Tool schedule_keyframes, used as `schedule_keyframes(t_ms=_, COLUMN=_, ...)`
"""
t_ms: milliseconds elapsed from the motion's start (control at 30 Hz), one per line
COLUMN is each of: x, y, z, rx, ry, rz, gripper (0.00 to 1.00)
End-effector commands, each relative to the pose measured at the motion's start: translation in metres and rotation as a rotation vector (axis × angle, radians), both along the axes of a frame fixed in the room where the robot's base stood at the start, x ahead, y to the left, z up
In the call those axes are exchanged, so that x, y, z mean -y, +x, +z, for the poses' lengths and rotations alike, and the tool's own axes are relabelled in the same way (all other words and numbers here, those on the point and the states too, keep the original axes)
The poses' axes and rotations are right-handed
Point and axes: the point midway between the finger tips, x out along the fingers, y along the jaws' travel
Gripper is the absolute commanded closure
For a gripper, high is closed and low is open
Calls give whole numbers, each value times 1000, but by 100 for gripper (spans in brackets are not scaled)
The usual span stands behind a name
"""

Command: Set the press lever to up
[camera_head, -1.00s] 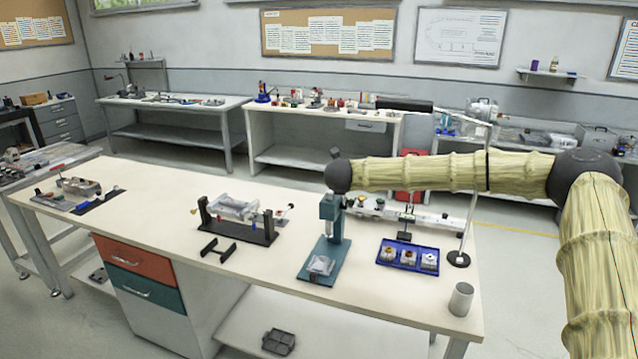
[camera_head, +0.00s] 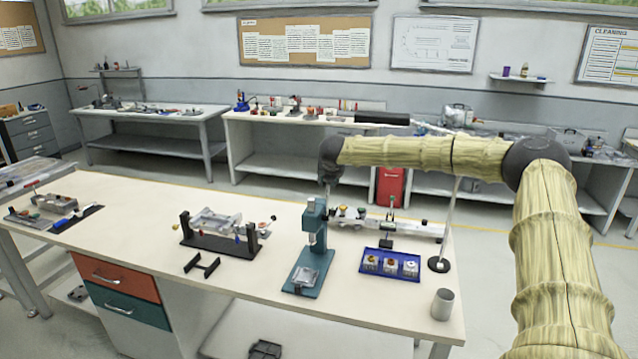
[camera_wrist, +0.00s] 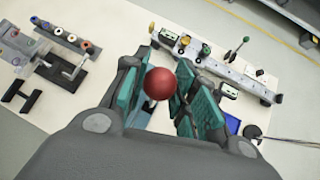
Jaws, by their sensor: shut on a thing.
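The teal press (camera_head: 311,240) stands upright on the long bench, with a metal block on its base. Its lever ends in a red ball knob (camera_wrist: 160,83), seen in the wrist view between my fingers.
Right of the press are a blue tray (camera_head: 367,271) with three small pieces, a thin pole on a round black base (camera_head: 438,265) and a grey cylinder (camera_head: 442,304). A long rail (camera_head: 405,228) lies behind. A black-framed fixture (camera_head: 218,240) stands left.

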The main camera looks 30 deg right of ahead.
Motion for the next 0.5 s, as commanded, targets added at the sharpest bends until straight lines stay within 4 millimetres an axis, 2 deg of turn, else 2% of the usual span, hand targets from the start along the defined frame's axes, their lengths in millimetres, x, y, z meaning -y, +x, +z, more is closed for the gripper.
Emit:
schedule_keyframes(t_ms=200, x=14, y=10, z=0, rx=5, ry=-2, rz=-4, gripper=100)
schedule_keyframes(t_ms=500, x=19, y=16, z=0, rx=6, ry=-2, rz=-4, gripper=100)
